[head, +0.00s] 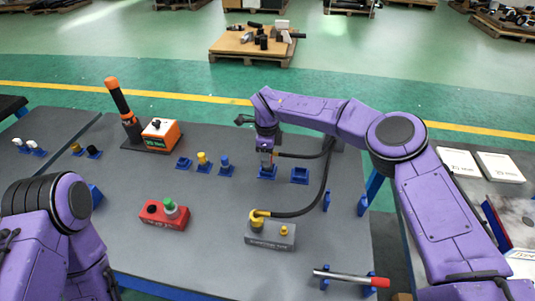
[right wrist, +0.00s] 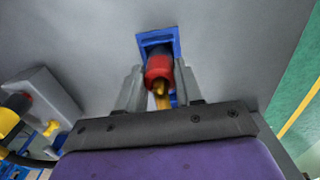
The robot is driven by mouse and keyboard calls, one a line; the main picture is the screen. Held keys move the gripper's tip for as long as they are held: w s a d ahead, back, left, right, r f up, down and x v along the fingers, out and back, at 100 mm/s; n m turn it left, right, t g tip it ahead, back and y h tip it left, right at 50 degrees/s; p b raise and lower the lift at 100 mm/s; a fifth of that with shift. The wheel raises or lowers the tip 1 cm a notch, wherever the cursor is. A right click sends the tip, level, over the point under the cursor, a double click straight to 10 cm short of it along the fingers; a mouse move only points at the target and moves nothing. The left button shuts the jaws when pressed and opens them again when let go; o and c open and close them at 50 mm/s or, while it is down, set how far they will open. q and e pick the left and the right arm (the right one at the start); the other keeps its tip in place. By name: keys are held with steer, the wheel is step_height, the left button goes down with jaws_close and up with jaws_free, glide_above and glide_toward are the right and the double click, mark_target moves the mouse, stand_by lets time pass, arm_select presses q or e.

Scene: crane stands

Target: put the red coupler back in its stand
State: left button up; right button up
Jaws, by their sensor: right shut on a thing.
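My right gripper (head: 267,160) is low over the table, at a blue stand (head: 267,175) in the back row. In the right wrist view, its two grey fingers (right wrist: 158,88) are shut on the red coupler (right wrist: 158,68), which has a brass-coloured tip facing the camera. The coupler overlaps the square blue stand (right wrist: 150,40) there. I cannot tell whether it is seated in it or just above it. In the head view the coupler is mostly hidden by the gripper. My left arm shows at the lower left; its gripper is out of view.
A blue stand (head: 300,176) is right of the gripper; stands with yellow (head: 203,160) and blue (head: 225,163) pieces are left. A black hose (head: 318,200) curves from a grey block (head: 270,238) toward my right arm. A red block (head: 163,217) stands front left.

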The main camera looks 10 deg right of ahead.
steer(key=shift+f+b, duration=0.5)
steer(key=shift+f, duration=0.4)
steer(key=o, duration=1.2)
steer(key=shift+r, duration=0.1)
step_height(320, 180, up, 5)
steer(key=p, duration=0.3)
steer(key=shift+p, duration=0.35)
